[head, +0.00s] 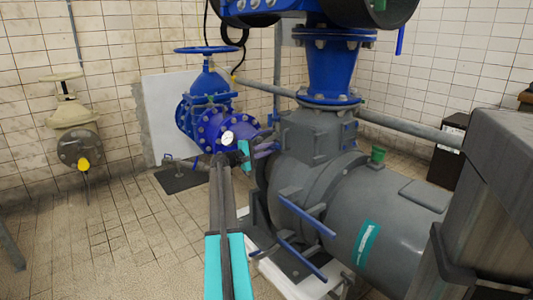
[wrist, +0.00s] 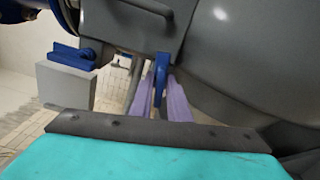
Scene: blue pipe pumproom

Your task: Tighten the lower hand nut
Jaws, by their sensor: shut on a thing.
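My gripper (wrist: 163,98) shows in the wrist view as two lilac fingers closed around an upright blue bar (wrist: 161,72). The bar looks like the hand nut's handle, against the grey pump housing. Its lower end is between the fingers. In the head view my gripper (head: 266,149) is beside the left end of the grey pump, behind my arm. The held part cannot be made out there. Two long blue bars (head: 306,216) and (head: 301,259) stick out from the pump's near side, apart from my gripper.
The large grey pump (head: 385,235) fills the right. A blue valve with a handwheel (head: 206,50) stands behind my gripper. A beige valve (head: 70,115) is at the left wall. In the wrist view a blue piece (wrist: 72,56) sits above a grey block (wrist: 66,85).

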